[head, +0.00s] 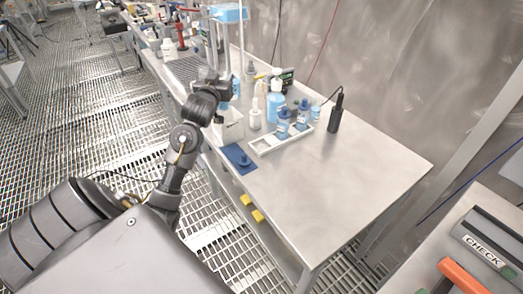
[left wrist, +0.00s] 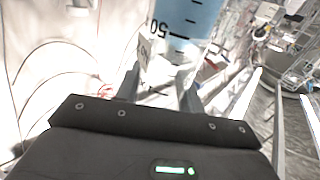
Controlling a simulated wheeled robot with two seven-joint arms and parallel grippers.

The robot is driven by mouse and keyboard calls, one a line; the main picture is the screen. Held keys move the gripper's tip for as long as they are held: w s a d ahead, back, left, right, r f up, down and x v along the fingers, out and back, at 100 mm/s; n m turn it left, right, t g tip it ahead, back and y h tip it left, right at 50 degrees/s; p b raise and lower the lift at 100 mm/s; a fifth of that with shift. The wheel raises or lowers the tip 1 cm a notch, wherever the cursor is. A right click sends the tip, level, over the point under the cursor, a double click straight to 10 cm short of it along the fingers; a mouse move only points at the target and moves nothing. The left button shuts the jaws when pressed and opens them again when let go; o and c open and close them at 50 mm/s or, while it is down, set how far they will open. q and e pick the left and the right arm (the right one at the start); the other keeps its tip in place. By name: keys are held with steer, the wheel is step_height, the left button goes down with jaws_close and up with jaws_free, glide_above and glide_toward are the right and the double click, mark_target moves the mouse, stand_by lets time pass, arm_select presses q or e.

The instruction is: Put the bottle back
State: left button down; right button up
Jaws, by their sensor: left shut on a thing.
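My left gripper (head: 226,84) is over the back part of the steel table, shut on a bottle of blue liquid (head: 236,88), which the gripper partly hides. In the left wrist view the bottle (left wrist: 188,16) is large at the top, with dark scale marks and a "50". Its lower part is pale between the fingers. A white rack (head: 266,149) stands on the table in front and to the right of the gripper, with small blue bottles (head: 283,128) in it. A blue mat (head: 231,153) with a small blue piece on it lies left of the rack. My right gripper is not in view.
A white box (head: 229,128), a white bottle (head: 255,118) and a larger blue bottle (head: 275,105) stand close around the rack. A black upright device (head: 336,112) is to its right. The table's near right part (head: 345,190) is clear.

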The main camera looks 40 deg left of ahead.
arm_select(q)
steer(key=w+d+f+p, duration=0.2)
steer(key=w+d+f, duration=0.2)
steer(key=d+f, duration=0.9)
steer(key=shift+d, duration=0.25)
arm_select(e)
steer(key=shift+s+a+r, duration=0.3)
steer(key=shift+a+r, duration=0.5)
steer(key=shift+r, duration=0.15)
arm_select(q)
steer(key=shift+f, duration=0.15)
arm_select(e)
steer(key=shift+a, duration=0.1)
arm_select(q)
steer(key=c, duration=0.9)
jaws_free()
